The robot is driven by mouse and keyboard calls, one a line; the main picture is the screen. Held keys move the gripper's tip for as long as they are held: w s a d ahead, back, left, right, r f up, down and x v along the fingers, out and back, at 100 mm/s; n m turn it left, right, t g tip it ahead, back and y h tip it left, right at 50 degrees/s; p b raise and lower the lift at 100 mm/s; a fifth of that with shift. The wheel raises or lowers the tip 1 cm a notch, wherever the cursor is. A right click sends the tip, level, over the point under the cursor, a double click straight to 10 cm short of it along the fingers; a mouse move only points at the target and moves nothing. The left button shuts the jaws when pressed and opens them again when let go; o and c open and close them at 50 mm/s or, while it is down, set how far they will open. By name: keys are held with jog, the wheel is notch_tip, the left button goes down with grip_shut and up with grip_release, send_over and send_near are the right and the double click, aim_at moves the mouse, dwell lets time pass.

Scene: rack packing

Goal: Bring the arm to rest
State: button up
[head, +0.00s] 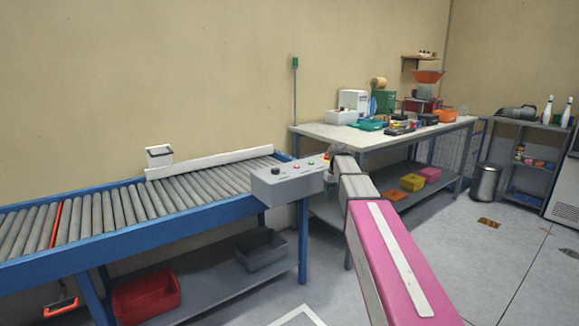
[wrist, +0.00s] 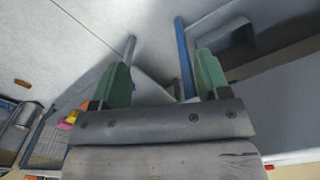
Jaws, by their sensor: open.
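My arm, pink and white, reaches from the lower right of the head view toward the gap between the conveyor and the workbench. Its far end is beside the grey control box (head: 288,183), and my gripper is mostly hidden there by the arm. In the wrist view my gripper (wrist: 163,75) shows two green fingers spread apart with nothing between them. Beyond the fingers are the grey floor, a blue leg (wrist: 184,58) and a grey bin (wrist: 225,40).
The blue-framed roller conveyor (head: 110,240) runs along the left, with a red bin (head: 146,295) below. The cluttered workbench (head: 380,139) stands at the back right. A trash can (head: 485,183) and grey shelf (head: 541,160) stand farther right. Floor at right is mostly open.

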jog(key=s+f+m, duration=0.1)
jog(key=s+f, duration=1)
jog(key=s, duration=0.2)
jog(key=s+f, duration=1.1)
jog(key=s, duration=0.3)
jog(key=shift+s+f+m, duration=0.2)
jog(key=shift+f+m, duration=0.1)
jog(key=shift+m, duration=0.1)
